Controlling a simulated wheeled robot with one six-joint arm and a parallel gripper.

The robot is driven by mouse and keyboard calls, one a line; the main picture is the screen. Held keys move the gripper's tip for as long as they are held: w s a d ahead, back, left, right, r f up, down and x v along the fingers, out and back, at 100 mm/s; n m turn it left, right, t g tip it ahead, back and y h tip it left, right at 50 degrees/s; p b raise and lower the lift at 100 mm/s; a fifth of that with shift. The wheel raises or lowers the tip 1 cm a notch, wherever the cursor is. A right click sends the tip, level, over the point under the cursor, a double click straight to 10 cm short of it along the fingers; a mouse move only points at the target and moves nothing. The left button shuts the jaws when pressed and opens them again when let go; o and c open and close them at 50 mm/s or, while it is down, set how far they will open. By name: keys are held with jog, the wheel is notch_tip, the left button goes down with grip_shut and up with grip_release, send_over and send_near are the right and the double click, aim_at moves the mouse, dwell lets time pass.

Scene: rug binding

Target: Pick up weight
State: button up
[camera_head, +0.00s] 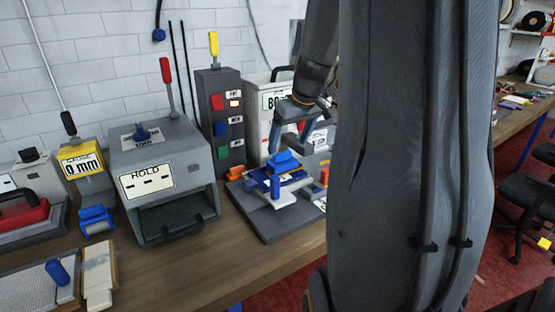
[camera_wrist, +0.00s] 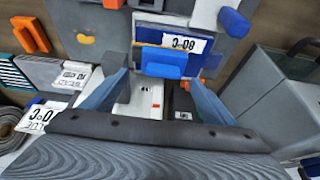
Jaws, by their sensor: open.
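No object in view is clearly marked as the weight. A blue block (camera_head: 284,161) sits on top of a grey-and-blue fixture on a dark base plate (camera_head: 270,228). A blue block also shows in the wrist view (camera_wrist: 163,63), in front of a white label. My gripper (camera_head: 290,138) is open and empty, pointing down just above the block on the fixture. In the wrist view my gripper (camera_wrist: 160,82) has its blue-grey fingers spread on either side, slightly short of the block. I cannot tell whether either finger touches anything.
A grey box marked HOLD (camera_head: 150,183) with a red lever stands to the left. A dark button tower (camera_head: 222,120) and a white labelled case (camera_head: 262,95) stand behind. An orange piece (camera_wrist: 31,35) lies to the left. The wooden bench front (camera_head: 215,265) is clear.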

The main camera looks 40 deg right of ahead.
aim_at(283, 153)
jog(key=x, duration=0.2)
jog(key=p+x, duration=0.1)
jog(key=shift+a+f, duration=0.1)
jog(key=shift+a, duration=0.2)
jog(key=shift+p+x, duration=0.6)
jog(key=shift+x, duration=1.45)
jog(key=shift+c, duration=0.5)
jog(key=c, duration=1.7)
